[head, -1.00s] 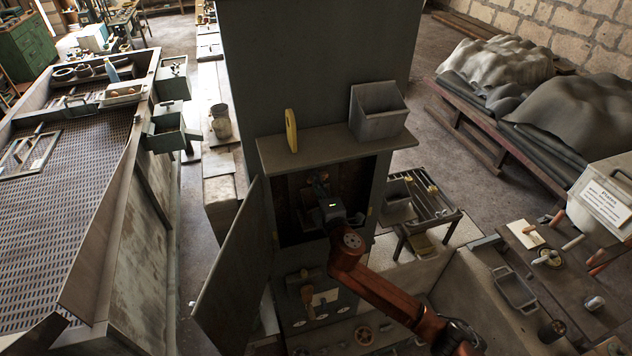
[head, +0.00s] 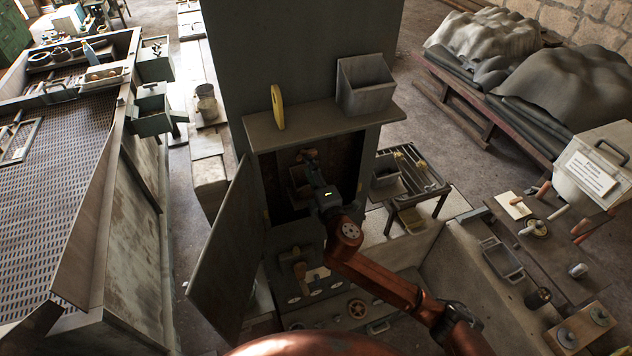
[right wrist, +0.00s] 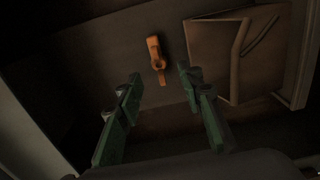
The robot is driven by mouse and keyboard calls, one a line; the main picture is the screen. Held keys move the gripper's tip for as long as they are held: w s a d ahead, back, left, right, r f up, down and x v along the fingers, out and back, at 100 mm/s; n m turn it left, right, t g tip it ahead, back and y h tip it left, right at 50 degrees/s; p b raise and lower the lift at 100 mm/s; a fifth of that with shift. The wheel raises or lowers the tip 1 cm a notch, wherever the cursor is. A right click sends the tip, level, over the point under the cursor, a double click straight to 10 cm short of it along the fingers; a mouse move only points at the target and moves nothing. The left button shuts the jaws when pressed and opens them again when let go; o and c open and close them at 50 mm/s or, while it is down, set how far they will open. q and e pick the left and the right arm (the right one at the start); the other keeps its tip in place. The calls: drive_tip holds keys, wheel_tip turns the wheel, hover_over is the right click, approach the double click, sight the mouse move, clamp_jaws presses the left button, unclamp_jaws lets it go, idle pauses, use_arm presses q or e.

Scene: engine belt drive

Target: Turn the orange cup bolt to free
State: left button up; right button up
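The orange cup bolt (right wrist: 158,60) shows in the right wrist view on the back panel of a dark cabinet, with a winged head and a narrow tail pointing down. In the head view it appears as a small orange-brown shape (head: 308,155) inside the opening. My right gripper (right wrist: 158,78) is open, its two green fingers apart on either side of and below the bolt, with nothing between them. It also shows in the head view (head: 315,178), reaching into the cabinet. Whether the fingers touch the bolt's depth is hard to tell; they appear short of it. My left gripper is out of view.
The cabinet (head: 300,60) has its door (head: 222,255) swung open at the left. A shelf (head: 320,125) above the opening holds a yellow disc (head: 277,107) and a grey bin (head: 366,84). In the wrist view a framed panel (right wrist: 235,55) sits right of the bolt.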

drive_tip(key=v, duration=0.7)
drive_tip(key=shift+s, duration=0.25)
drive_tip(key=shift+d+r, duration=0.1)
